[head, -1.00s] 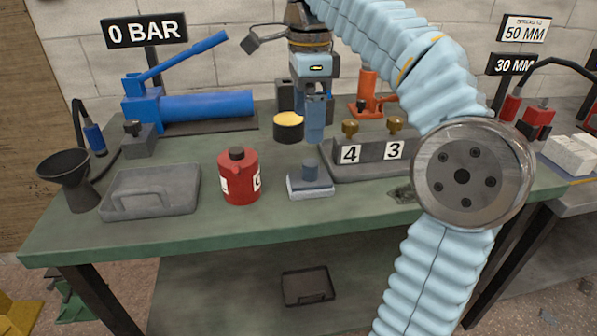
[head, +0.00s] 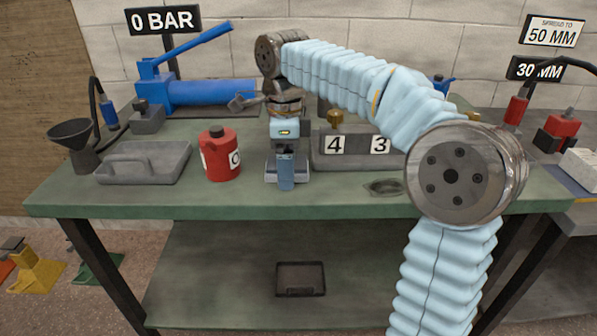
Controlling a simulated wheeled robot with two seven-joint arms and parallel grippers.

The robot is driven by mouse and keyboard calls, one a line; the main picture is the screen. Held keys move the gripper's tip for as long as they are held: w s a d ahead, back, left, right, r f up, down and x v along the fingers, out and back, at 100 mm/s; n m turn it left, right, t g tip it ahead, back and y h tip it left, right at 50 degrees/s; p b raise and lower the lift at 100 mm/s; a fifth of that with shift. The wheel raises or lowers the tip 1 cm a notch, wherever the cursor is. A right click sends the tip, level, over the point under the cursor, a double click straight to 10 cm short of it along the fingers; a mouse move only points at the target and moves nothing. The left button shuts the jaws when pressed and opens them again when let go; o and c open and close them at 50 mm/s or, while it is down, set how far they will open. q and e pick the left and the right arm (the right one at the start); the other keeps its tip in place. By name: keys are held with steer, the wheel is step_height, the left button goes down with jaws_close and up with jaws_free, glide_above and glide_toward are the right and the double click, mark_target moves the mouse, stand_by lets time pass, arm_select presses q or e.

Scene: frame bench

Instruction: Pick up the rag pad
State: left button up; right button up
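The rag pad (head: 271,177) appears to be the small pale grey pad near the front of the green bench, just right of the red can. My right gripper (head: 286,180) points down right in front of it or over it. The fingers hide most of the pad and its upright knob; only its side edges show. The fingers are seen edge-on, so I cannot tell whether they are open or touch the pad. My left gripper is not in view.
A red can (head: 220,155) stands close left of the gripper, with a grey tray (head: 143,163) and black funnel (head: 75,142) beyond. A dark block numbered 4 and 3 (head: 357,159) is close right. A blue pump (head: 205,92) stands behind. A shallow dish (head: 384,187) lies front right.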

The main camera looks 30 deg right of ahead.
steer(key=shift+s, duration=0.1)
steer(key=shift+r, duration=0.1)
steer(key=c, duration=1.2)
steer(key=shift+r, duration=0.15)
steer(key=shift+r, duration=0.3)
step_height(320, 180, up, 3)
steer(key=shift+f+p, duration=0.2)
steer(key=shift+p, duration=0.3)
steer(key=s+d+r, duration=0.2)
steer(key=s+r, duration=0.1)
steer(key=s, duration=0.1)
steer(key=s+d+r, duration=0.2)
steer(key=s+r, duration=0.1)
steer(key=s, duration=0.1)
steer(key=s+d+r, duration=0.2)
steer(key=s+r, duration=0.1)
steer(key=s, duration=0.1)
steer(key=shift+s+d+r, duration=0.15)
steer(key=shift+d+r, duration=0.1)
steer(key=shift+d, duration=0.05)
